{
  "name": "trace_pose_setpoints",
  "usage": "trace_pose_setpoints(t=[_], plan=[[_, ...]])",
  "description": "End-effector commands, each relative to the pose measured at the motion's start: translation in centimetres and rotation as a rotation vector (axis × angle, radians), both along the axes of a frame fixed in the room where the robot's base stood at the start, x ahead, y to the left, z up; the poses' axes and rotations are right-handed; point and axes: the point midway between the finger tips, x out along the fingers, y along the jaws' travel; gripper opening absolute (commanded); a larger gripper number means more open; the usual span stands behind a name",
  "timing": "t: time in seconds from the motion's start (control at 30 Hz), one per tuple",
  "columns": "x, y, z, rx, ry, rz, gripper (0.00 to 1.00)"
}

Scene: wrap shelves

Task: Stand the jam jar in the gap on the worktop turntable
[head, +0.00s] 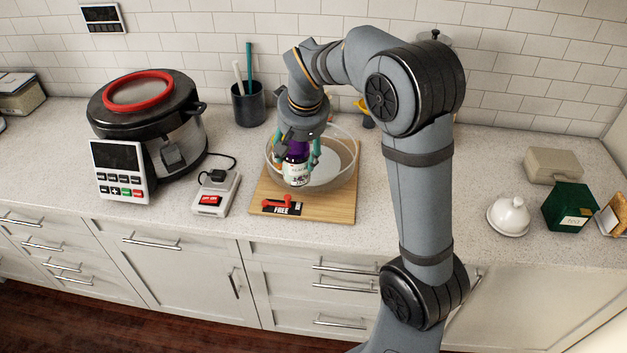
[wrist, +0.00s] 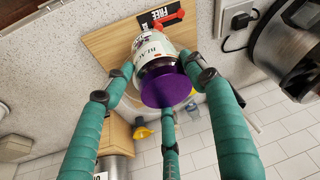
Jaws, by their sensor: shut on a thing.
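The jam jar (head: 297,174) has a purple lid and a white label with dark print. My gripper (head: 299,152) is shut on it, with teal fingers around its upper part; this also shows in the wrist view, where the purple lid (wrist: 165,87) faces the camera. The worktop turntable (head: 338,168) looks like a round clear-walled tray on a wooden board (head: 335,208). The jar is at its front left in the head view. I cannot tell whether the jar touches its floor. The gap is not clearly seen behind my gripper and the jar.
A red lever (head: 283,204) with a FREE label sits on the board's front. A switch box (head: 216,193) and a large cooker (head: 150,115) stand left. A dark utensil pot (head: 248,104) is behind. A white dome (head: 508,215) and green box (head: 570,207) stand far right.

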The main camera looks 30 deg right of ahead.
Motion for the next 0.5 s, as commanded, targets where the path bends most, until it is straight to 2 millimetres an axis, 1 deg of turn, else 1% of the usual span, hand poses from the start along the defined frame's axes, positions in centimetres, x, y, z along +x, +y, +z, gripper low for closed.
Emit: trace_pose_setpoints(t=[0.03,0.2,0.33,0.5], plan=[[1.4,-0.8,0.0,-0.001,-0.003,-0.013,0.03],[4.6,-3.5,-0.3,-0.001,-0.009,-0.046,0.03],[6.3,-5.4,-0.5,-0.004,-0.016,-0.068,0.03],[7.4,-7.2,-0.7,-0.006,-0.023,-0.089,0.03]])
